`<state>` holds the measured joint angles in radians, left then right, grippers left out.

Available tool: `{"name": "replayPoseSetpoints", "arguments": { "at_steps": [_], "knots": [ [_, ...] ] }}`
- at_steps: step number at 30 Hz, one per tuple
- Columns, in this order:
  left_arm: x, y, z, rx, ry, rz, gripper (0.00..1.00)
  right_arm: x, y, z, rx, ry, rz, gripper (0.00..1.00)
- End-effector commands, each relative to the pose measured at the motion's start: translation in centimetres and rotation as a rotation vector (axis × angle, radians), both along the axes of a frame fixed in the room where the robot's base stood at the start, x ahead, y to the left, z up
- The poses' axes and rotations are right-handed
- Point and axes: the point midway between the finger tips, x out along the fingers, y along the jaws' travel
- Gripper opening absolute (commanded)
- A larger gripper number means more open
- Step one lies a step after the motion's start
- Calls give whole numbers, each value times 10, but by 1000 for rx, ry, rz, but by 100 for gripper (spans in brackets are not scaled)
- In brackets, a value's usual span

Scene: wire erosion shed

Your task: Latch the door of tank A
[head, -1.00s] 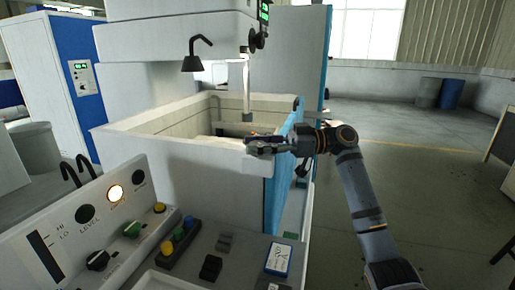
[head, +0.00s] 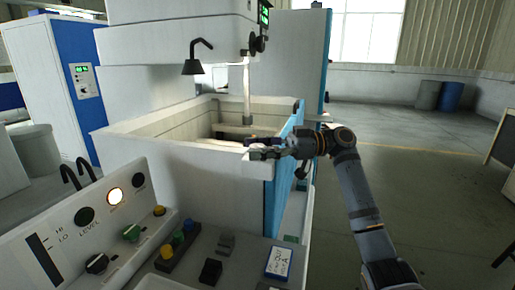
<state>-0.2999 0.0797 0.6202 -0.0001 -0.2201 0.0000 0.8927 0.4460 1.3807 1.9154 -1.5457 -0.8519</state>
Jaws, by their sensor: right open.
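The tank (head: 168,158) is a white open-topped box on the machine. Its blue door (head: 283,170) stands along the right side and looks close to the tank wall; I cannot tell whether it is fully flush. A pale block (head: 257,168) sits at the tank's front right corner, by the door's near edge; it may be part of the latch. My right gripper (head: 263,149) is open at that corner, just above the block, with its fingers pointing left. I cannot tell whether it touches the latch, which is mostly hidden by the fingers. My left gripper is not in view.
A control panel (head: 70,238) with knobs and a lit lamp (head: 115,195) fills the lower left. A label card (head: 279,262) lies on the front ledge. A machine head (head: 180,38) hangs above the tank. Open floor (head: 425,190) lies to the right, with a blue drum (head: 450,97) far back.

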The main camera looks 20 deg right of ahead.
Motion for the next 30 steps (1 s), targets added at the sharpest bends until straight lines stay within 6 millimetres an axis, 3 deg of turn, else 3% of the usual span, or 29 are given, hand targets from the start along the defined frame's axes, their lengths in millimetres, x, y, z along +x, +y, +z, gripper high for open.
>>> {"name": "replayPoseSetpoints", "arguments": {
  "at_steps": [7,15,21,30],
  "knots": [
    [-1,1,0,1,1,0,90,-1,-11,0,-1,0,-2,62],
    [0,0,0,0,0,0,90,-10,-74,0,-1,1,-5,62],
    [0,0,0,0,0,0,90,-15,-109,0,0,1,-3,62],
    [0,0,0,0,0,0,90,-17,-119,0,0,-1,0,62]
  ]
}}
